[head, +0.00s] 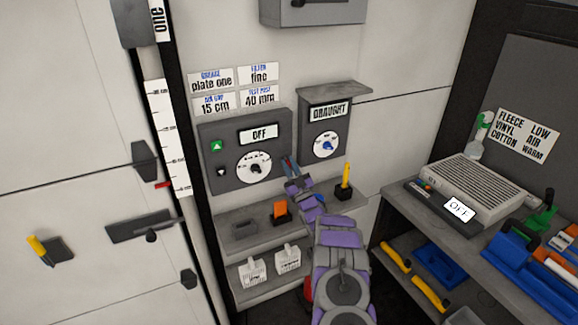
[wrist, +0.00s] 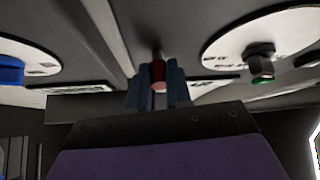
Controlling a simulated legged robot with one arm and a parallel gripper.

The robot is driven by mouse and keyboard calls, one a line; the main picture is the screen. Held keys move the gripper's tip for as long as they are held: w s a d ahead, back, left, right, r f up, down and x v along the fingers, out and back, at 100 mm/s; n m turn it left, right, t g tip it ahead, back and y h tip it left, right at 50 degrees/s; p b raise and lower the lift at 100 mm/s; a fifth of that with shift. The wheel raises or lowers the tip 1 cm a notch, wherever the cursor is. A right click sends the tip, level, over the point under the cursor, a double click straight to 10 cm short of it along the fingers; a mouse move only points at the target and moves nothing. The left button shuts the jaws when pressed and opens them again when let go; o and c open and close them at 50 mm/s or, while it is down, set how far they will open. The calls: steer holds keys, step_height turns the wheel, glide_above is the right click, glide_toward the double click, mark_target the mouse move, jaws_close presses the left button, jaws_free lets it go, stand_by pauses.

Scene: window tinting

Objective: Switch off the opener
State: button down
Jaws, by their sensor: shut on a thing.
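A grey control box (head: 225,138) on the wall shows a display reading OFF (head: 259,134), a green button (head: 216,146) and a white dial (head: 254,168). Nothing labels it as the opener. My gripper (head: 289,163) is at the lower right of this box, beside the DRAUGHT box (head: 325,98). In the wrist view my gripper (wrist: 157,88) is shut on a small red-tipped piece (wrist: 158,75) on a thin stem between two dials. The stem's base is partly hidden.
Under the boxes, a shelf (head: 230,218) holds an orange item (head: 280,210) and a yellow-handled tool (head: 346,175). A wall ruler (head: 168,135) stands at the left.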

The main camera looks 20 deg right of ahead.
steer(key=shift+f+t, duration=0.35)
steer(key=shift+t, duration=0.25)
steer(key=c, duration=1.1)
jaws_free()
steer(key=shift+d+r, duration=0.1)
steer(key=shift+o, duration=0.2)
steer(key=p+v, duration=0.1)
steer(key=v, duration=0.6)
steer(key=shift+f, duration=0.3)
steer(key=shift+s, duration=0.1)
